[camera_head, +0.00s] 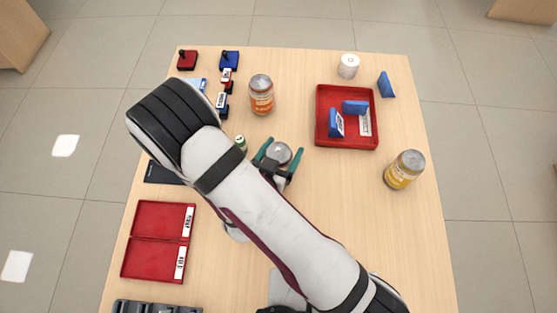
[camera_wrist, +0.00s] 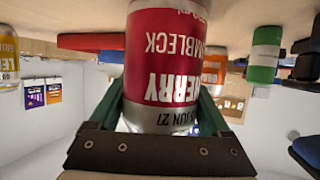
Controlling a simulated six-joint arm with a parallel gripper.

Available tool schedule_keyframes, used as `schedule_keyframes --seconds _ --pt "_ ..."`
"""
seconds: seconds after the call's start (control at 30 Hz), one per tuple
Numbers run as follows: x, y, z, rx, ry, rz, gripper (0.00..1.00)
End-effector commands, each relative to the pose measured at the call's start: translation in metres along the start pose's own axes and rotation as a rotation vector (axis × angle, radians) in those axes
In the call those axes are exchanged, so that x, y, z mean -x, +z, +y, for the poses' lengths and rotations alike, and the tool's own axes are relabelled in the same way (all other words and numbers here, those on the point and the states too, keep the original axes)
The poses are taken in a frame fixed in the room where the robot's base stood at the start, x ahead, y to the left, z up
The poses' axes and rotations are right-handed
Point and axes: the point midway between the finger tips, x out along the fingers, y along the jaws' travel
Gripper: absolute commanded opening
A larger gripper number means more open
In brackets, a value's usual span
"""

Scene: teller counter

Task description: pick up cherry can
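The cherry can (camera_wrist: 165,60) is red and white with a silver rim, and its label reads upside down in the wrist view. In the head view only its silver top (camera_head: 279,152) shows clearly, near the middle of the counter. My gripper (camera_head: 285,146) has green fingers, one on each side of the can. The fingers are spread wider than the can in the head view, with a small gap at the right finger. In the wrist view the fingers flank the can close to its sides; I cannot tell whether either touches. My forearm hides the counter in front of the can.
An orange-labelled can (camera_head: 261,97) stands behind, a yellow one (camera_head: 404,170) to the right. A red tray (camera_head: 321,132) holds blue pieces. A small green-and-white cylinder (camera_head: 240,142) is close left of my gripper. A red box (camera_head: 158,225) lies at left.

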Motion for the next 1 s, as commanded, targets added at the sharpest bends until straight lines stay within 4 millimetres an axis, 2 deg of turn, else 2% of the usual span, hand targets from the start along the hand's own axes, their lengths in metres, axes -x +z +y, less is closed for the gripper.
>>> schedule_keyframes --seconds 0.03,0.3,0.5,0.6,0.67,0.9,1.0 --pt "0.000 0.000 0.000 0.000 0.000 0.000 0.46" --pt "0.000 0.000 0.000 0.000 0.000 0.000 0.00" --pt "0.000 -0.001 0.000 0.000 0.000 0.001 0.00" --pt "0.003 -0.007 0.000 -0.003 0.000 0.001 0.00" --pt "0.007 -0.017 -0.001 -0.005 -0.002 0.003 0.00" --pt "0.030 -0.073 0.000 -0.007 -0.002 0.002 0.00" --pt "0.035 -0.087 -0.002 -0.005 -0.004 0.002 0.00"
